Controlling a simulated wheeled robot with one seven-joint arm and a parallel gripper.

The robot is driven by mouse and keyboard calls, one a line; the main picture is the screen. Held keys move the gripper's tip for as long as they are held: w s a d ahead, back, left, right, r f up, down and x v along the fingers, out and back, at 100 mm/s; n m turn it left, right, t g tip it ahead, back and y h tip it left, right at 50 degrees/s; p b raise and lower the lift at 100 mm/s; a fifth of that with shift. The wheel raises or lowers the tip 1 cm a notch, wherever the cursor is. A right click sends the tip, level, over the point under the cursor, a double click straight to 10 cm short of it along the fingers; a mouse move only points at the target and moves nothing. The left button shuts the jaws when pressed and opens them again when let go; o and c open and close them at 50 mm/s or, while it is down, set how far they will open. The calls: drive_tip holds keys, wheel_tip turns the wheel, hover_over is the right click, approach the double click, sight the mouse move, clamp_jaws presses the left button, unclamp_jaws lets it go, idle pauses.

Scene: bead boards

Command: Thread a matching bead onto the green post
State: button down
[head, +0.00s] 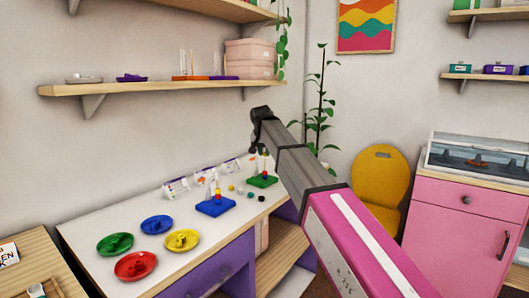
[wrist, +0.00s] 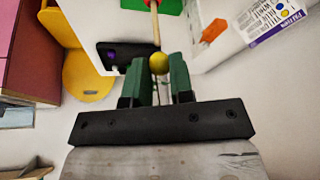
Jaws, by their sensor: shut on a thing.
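My gripper (wrist: 159,70) has its green fingers closed on a yellow bead (wrist: 158,63) in the wrist view. A pale post (wrist: 154,28) rises from the green board (wrist: 170,6) and its end lines up with the bead. I cannot tell whether the bead is on the post's tip or just short of it. In the head view the green board (head: 262,182) lies at the table's far right, with red and other coloured beads low on its post. My gripper's fingers are not clear there.
A blue board (head: 215,207) with a beaded post stands left of the green one. Several loose beads (head: 240,191) lie between them. Green (head: 115,244), blue (head: 157,225), red (head: 135,266) and yellow (head: 181,241) dishes are at the left. White cards (head: 203,173) stand behind.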

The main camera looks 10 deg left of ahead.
drive_tip(key=shift+f, duration=1.7)
idle(0.9)
drive_tip(key=c, duration=0.9)
unclamp_jaws()
drive_tip(key=v, duration=1.1)
drive_tip(key=shift+d+f, duration=0.1)
drive_tip(key=shift+f, duration=0.05)
